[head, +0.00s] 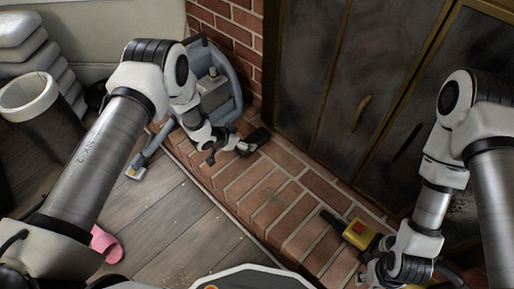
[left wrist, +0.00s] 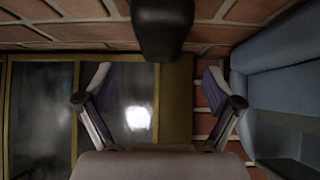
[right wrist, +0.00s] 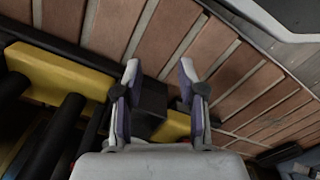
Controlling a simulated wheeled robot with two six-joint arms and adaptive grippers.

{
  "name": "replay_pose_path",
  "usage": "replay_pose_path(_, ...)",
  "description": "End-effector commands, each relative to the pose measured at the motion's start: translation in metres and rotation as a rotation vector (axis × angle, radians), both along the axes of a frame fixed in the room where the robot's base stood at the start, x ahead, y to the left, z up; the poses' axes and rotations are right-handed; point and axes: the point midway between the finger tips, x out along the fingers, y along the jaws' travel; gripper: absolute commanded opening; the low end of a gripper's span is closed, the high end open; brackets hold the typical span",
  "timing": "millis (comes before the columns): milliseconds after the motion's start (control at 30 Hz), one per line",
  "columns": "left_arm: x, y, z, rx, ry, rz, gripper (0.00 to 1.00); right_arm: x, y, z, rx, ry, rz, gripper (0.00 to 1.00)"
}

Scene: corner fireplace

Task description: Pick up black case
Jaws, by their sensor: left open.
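The small black case (head: 258,136) lies at the far end of the brick hearth, close to the fireplace doors. In the left wrist view the case (left wrist: 162,28) stands at the top middle, beyond my fingertips. My left gripper (head: 230,153) is open and empty, just to the left of the case; I see no grip on it. Its two fingers (left wrist: 160,80) are spread wide in the left wrist view. My right gripper (right wrist: 158,76) has its fingers apart, over a yellow and black tool on the hearth, far from the case. A dark block (right wrist: 150,108) shows between them.
The yellow tool (head: 360,236) with a red top is near my right gripper. Metal fireplace doors (head: 350,70) rise behind the hearth. The middle hearth bricks (head: 270,195) are clear.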

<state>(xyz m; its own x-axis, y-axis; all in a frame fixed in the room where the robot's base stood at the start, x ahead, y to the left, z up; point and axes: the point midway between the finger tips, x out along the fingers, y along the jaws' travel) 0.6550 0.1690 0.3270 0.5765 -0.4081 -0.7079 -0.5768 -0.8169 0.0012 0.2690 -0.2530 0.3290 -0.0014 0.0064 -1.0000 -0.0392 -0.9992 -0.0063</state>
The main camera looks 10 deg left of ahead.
Motion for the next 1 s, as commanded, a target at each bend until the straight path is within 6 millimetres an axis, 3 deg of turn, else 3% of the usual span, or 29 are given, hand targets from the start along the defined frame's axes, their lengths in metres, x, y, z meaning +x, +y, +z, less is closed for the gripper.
replay_pose_path(400,0.037,-0.026,-0.05,0.0,-0.002,0.0,0.92,0.0,0.0,-0.039,0.0,0.0,0.0,0.4)
replay_pose_path(667,0.043,-0.029,-0.051,-0.001,0.0,0.004,0.92,0.0,0.0,-0.039,0.0,0.0,0.0,0.4)
replay_pose_path(700,0.042,-0.029,-0.051,-0.001,0.0,0.004,0.88,0.0,0.0,-0.039,0.0,0.0,0.0,0.4)
replay_pose_path(867,0.042,-0.029,-0.051,-0.001,0.0,0.004,0.31,0.0,0.0,-0.039,0.0,0.0,0.0,0.4)
replay_pose_path(900,0.042,-0.029,-0.051,-0.001,0.0,0.004,0.26,0.0,0.0,-0.039,0.0,0.0,0.0,0.4)
replay_pose_path(1000,0.042,-0.029,-0.051,-0.001,0.0,0.004,0.25,0.0,0.0,-0.039,0.0,0.0,0.0,0.4)
